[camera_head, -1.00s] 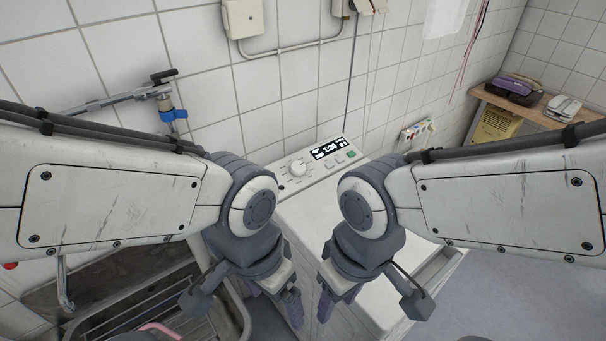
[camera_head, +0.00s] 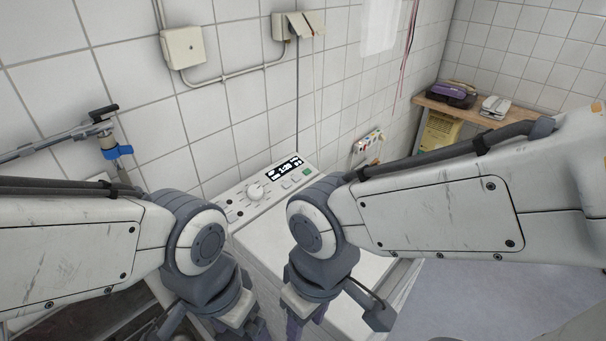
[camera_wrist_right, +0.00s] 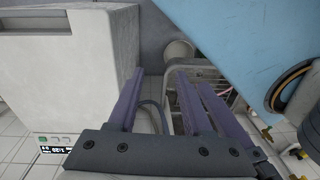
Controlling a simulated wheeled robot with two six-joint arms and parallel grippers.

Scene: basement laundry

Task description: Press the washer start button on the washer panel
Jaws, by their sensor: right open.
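The white washer (camera_head: 270,233) stands below the tiled wall. Its panel (camera_head: 236,207) has a round knob (camera_head: 255,191), a lit display (camera_head: 284,168), several pale buttons and a green button (camera_head: 307,171) at the right end. The green button also shows at lower left in the right wrist view (camera_wrist_right: 43,138). My right gripper (camera_head: 296,325) is low in front of the panel, its tips cut off by the frame. In the right wrist view its purple fingers (camera_wrist_right: 158,95) are apart with nothing between them. My left gripper (camera_head: 245,332) hangs beside it, its tips cut off. Neither touches the panel.
A wooden shelf (camera_head: 460,111) with a purple iron-like object and a white device stands at back right. Floor at right is clear. A bucket (camera_wrist_right: 178,52) shows in the wrist view.

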